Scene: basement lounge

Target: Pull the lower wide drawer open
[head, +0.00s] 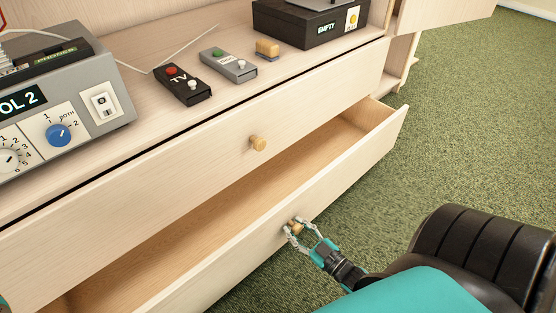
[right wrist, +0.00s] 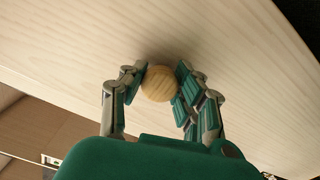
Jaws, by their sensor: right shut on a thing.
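The lower wide drawer (head: 330,170) of the pale wood cabinet is pulled out, and its empty-looking inside shows in the head view. My right gripper (head: 297,229) is shut on the drawer's round wooden knob, at the middle of its front. In the right wrist view the knob (right wrist: 159,84) sits between the two fingers of the right gripper (right wrist: 160,88), close against the drawer front (right wrist: 225,50). The upper drawer (head: 200,165) with its own round knob (head: 258,143) is closed. My left gripper does not show.
Green carpet (head: 470,120) lies free to the right.

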